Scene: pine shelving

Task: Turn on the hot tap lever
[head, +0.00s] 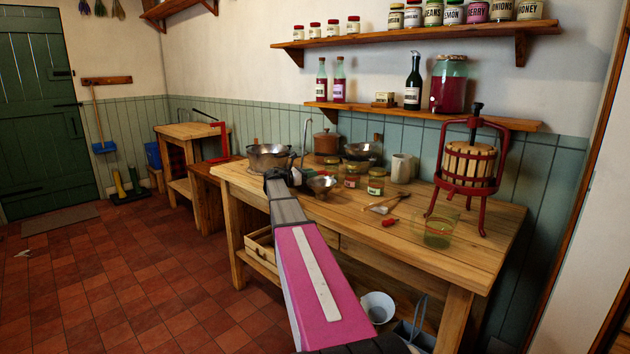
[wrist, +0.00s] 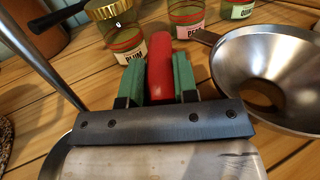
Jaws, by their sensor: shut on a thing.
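My gripper (head: 284,176) reaches over the workbench, between a steel pan and a steel funnel. In the wrist view, its green-padded fingers (wrist: 158,80) are closed on both sides of a red, rounded handle (wrist: 160,72). What the handle belongs to is hidden by the gripper, and I cannot tell whether it is the hot tap lever. I see no sink or clear tap body. A thin curved metal rod (head: 305,134) rises beside the gripper; a grey rod (wrist: 42,55) stands at the left of the wrist view.
The funnel (head: 322,184) lies close to the gripper's right, also in the wrist view (wrist: 228,75). Labelled jars (head: 376,182) stand just beyond. The pan (head: 268,157) is to the left. A red fruit press (head: 468,165) stands at the bench's right; the bench front (head: 400,255) is mostly clear.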

